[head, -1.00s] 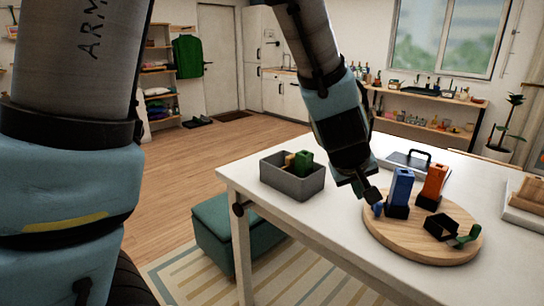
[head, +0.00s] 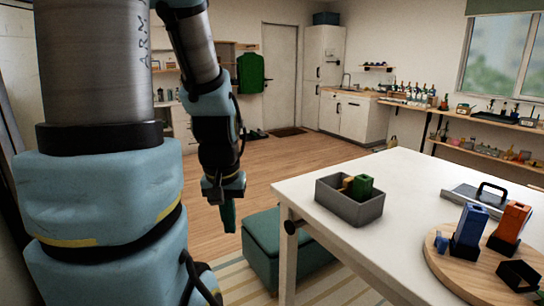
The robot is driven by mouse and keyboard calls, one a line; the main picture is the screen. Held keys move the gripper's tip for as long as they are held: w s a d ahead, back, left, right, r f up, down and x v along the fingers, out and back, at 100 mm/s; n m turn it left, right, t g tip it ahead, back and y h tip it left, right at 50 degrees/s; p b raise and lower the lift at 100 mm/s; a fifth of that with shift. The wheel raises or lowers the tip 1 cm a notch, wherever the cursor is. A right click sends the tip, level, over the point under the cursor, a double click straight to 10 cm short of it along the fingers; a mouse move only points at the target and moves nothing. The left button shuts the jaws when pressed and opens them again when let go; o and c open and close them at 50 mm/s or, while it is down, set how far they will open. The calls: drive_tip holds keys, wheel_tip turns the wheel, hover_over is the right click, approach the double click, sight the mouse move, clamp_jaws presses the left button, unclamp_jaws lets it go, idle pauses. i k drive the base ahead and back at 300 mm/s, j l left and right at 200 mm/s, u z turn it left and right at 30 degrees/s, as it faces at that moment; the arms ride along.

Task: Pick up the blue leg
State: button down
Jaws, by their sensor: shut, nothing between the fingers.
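The blue leg (head: 473,222) is a blue block standing upright in a black base on the round wooden board (head: 440,268), at the right of the head view. A small blue piece (head: 441,243) lies just left of it. My gripper (head: 226,205) hangs pointing down beyond the table's left edge, well left of the blue leg and apart from it. It is shut and holds nothing. A narrow dark green shape shows at its tip; what it belongs to is unclear.
An orange block (head: 514,220) stands right beside the blue leg. A black open piece (head: 518,275) lies on the board. A grey bin (head: 348,207) with green and yellow pieces stands on the white table (head: 345,250). A green stool (head: 262,245) is left of the table.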

sight(474, 219)
drive_tip(key=l, duration=1.6)
